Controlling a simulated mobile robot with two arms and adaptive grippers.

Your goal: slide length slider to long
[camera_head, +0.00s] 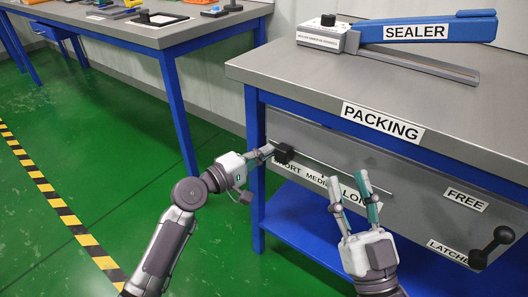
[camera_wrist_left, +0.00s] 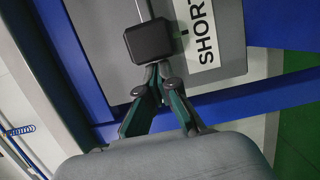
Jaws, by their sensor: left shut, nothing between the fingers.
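The length slider's black knob (camera_head: 284,153) sits at the left, SHORT end of a thin rail (camera_head: 335,173) on the grey panel under the packing table. In the left wrist view the knob (camera_wrist_left: 149,41) is just beyond my fingertips, by the word SHORT. My left gripper (camera_head: 268,151) is shut and empty, its tips at the knob's left side; whether they touch it I cannot tell. The label strip (camera_head: 315,181) reads SHORT, MEDIUM, LONG, partly covered. My right gripper (camera_head: 349,179) is open and empty in front of the panel near LONG.
A black lever (camera_head: 490,247) stands on the panel's right, with FREE (camera_head: 466,199) and LATCHED (camera_head: 448,250) labels. A blue sealer (camera_head: 430,29) is on the packing table (camera_head: 300,75). The table's blue leg (camera_head: 255,165) is close to my left gripper. Another table stands at the back left.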

